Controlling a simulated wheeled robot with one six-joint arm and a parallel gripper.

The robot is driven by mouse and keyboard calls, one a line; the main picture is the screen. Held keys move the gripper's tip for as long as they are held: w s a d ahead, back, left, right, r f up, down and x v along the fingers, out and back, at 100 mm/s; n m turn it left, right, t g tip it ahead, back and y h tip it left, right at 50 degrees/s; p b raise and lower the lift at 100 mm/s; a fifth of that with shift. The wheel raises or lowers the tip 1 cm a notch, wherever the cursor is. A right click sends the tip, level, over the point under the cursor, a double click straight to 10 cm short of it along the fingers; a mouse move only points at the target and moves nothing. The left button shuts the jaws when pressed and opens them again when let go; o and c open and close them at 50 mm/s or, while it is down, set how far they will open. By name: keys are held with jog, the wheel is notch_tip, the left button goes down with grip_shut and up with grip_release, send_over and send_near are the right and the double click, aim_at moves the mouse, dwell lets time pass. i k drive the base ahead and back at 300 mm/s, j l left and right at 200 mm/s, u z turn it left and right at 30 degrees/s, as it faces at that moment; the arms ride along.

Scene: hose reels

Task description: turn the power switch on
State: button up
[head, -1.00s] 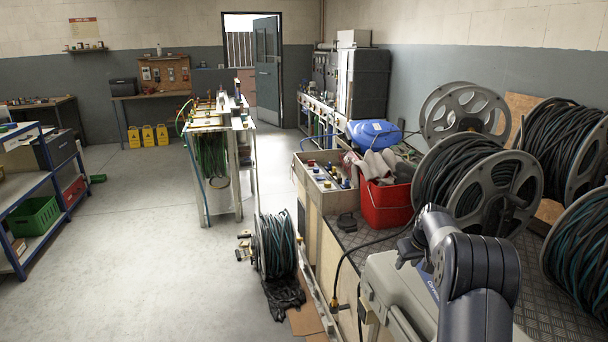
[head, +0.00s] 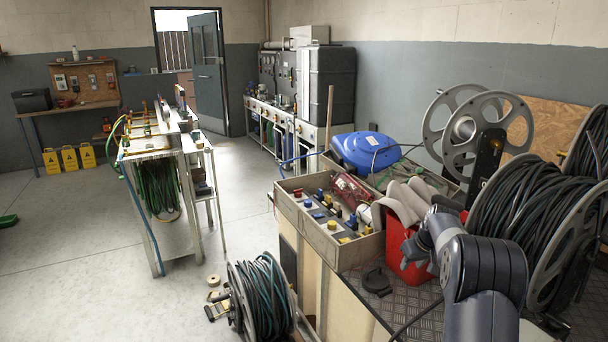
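I cannot pick out the power switch for certain. A wooden board (head: 85,82) with several small switch or socket boxes stands at the back of the far-left bench. A grey bin (head: 335,232) in front of me holds red, blue and yellow connectors or knobs, too small to tell apart. My gripper (head: 420,246) is at the lower right, in front of the red bucket (head: 397,240). My own arm hides much of it, so its opening does not show.
Cable reels (head: 530,205) crowd the right side. A cable reel (head: 262,300) stands on the floor at the lower middle. A workbench (head: 165,150) with hanging cable is left of centre. A blue case (head: 366,150) lies behind the bin.

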aim_at(298, 193)
jog(key=i+j+z, duration=0.1)
jog(key=i+j, duration=0.25)
jog(key=i+j+z, duration=0.15)
jog(key=i+j, duration=0.15)
jog(key=j, duration=0.3)
jog(key=i+j+z, duration=0.1)
jog(key=i+j, duration=0.2)
jog(key=j, duration=0.2)
jog(key=i+j+z, duration=0.1)
jog(key=i+j, duration=0.15)
jog(key=j, duration=0.25)
jog(key=i+j+z, duration=0.15)
jog(key=j, duration=0.45)
jog(key=i+j+z, duration=0.1)
jog(key=i+j, duration=0.25)
jog(key=j, duration=0.2)
jog(key=i+j+z, duration=0.15)
jog(key=j, duration=0.45)
jog(key=i+j+z, duration=0.1)
jog(key=j, duration=0.55)
jog(key=i, duration=0.1)
